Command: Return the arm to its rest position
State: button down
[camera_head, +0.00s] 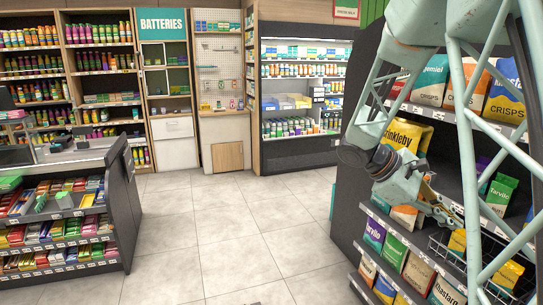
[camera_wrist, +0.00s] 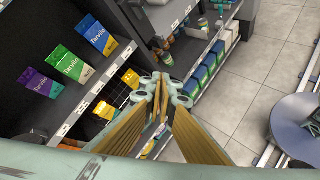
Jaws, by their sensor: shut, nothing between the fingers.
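My gripper (camera_head: 446,210) hangs in front of the snack shelf (camera_head: 393,226) at the right in the head view. It is shut, with nothing seen between its fingers. In the wrist view my gripper (camera_wrist: 158,112) shows its tan finger pads at the middle. My arm comes down from the top right of the head view and bends toward the shelf. Part of the shelf is hidden behind my own arm and frame.
Snack bags, with a yellow Crinkley bag (camera_head: 404,136), stand close to my arm. A wire basket (camera_head: 497,275) is fixed low on the shelf. A candy counter (camera_head: 124,200) stands at the left. The tiled floor (camera_head: 235,235) between is clear.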

jog(key=s+a+r+m+t+y, duration=0.2)
jog(key=s+a+r+y, duration=0.1)
jog(key=s+a, duration=0.7)
jog(key=s+a+r+m+t+y, duration=0.2)
jog(key=s+a+m+y, duration=0.1)
jog(key=s+a, duration=0.7)
jog(key=s+a+r+m+t+y, duration=0.2)
jog(key=s+a+r+t+y, duration=0.1)
jog(key=s+a, duration=0.7)
jog(key=shift+s+a+r+y, duration=0.3)
jog(key=shift+a+r+y, duration=0.05)
jog(key=shift+a+y, duration=0.4)
dwell(0.8)
